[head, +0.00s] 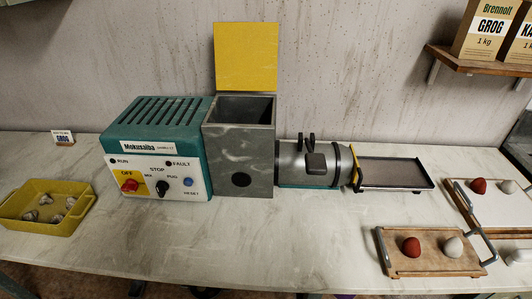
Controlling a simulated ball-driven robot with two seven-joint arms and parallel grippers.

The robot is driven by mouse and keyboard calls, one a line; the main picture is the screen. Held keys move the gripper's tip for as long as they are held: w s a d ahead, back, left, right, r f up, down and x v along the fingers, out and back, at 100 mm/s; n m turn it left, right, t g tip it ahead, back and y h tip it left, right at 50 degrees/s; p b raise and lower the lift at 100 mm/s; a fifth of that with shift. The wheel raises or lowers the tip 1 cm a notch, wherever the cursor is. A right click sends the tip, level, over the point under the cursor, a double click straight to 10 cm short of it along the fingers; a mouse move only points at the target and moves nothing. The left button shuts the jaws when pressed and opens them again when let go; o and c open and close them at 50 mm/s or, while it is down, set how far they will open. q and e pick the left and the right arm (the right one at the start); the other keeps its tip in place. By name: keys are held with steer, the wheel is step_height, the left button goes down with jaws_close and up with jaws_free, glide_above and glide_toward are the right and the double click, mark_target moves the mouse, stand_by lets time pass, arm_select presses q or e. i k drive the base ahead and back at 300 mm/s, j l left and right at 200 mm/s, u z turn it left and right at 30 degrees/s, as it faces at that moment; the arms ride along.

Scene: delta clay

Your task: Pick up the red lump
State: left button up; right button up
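A red lump (411,247) sits on a wooden board (400,268) at the front right of the counter, beside a whitish lump (453,247). A second red lump (479,186) sits farther back on a pale board (490,207) at the right, beside another whitish lump (508,187). Both red lumps are in plain view with nothing touching them from above. Neither of my grippers shows in the head view.
A teal and grey machine (165,140) with a raised yellow lid (246,57) stands mid-counter; a dark tray (395,173) extends from its right end. Metal handles (383,251) edge the wooden board. A yellow tub (48,204) holds several grey pieces. The front middle counter is clear.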

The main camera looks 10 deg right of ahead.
mark_target(411, 247)
steer(key=k+l+z, duration=0.15)
steer(key=z, duration=1.25)
